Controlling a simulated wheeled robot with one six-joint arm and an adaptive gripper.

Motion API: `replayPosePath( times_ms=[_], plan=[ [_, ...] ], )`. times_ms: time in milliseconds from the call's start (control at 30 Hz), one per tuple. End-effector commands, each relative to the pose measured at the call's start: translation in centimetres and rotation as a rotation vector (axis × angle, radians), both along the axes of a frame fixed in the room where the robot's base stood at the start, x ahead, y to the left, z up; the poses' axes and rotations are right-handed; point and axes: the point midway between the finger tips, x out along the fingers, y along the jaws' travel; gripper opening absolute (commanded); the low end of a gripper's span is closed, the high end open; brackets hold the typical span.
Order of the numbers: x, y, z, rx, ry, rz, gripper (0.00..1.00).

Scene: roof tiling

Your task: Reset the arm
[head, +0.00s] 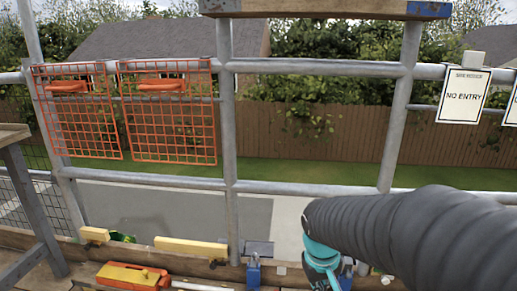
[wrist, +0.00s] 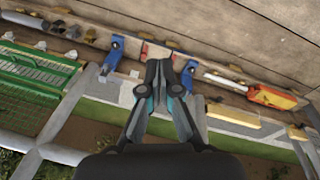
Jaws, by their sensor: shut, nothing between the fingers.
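My gripper (wrist: 165,80) shows in the wrist view, dark with teal parts. Its fingers are together and nothing is between them. It points toward the scaffold boards and is apart from the things lying there. In the head view my arm, in a dark ribbed sleeve, reaches in from the right. My gripper's fingers do not show there; the teal wrist part is at the lower middle right. No roof tile is clearly visible in either view.
Scaffold poles (head: 227,130) and rails stand ahead, with orange mesh panels (head: 170,120) and a no-entry sign (head: 463,96). An orange-yellow case (head: 133,276) lies on the boards and also shows in the wrist view (wrist: 272,97). Blue clamps (head: 254,272) stand along the board edge.

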Motion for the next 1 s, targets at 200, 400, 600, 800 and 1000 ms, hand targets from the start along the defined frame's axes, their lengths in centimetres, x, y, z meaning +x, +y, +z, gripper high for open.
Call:
replayPosePath(
  times_ms=[200,400,600,800,1000],
  plan=[
    [-5.7,-0.2,2.5,0.087,-0.067,-0.097,0.0],
    [-9.5,-0.4,4.5,0.143,-0.165,-0.147,0.0],
    [-11.8,-1.2,6.9,0.159,-0.292,-0.169,0.0],
    [-12.5,-1.7,9.0,0.164,-0.377,-0.181,0.0],
    [-12.6,-1.9,9.2,0.163,-0.385,-0.19,0.0]
  ],
)
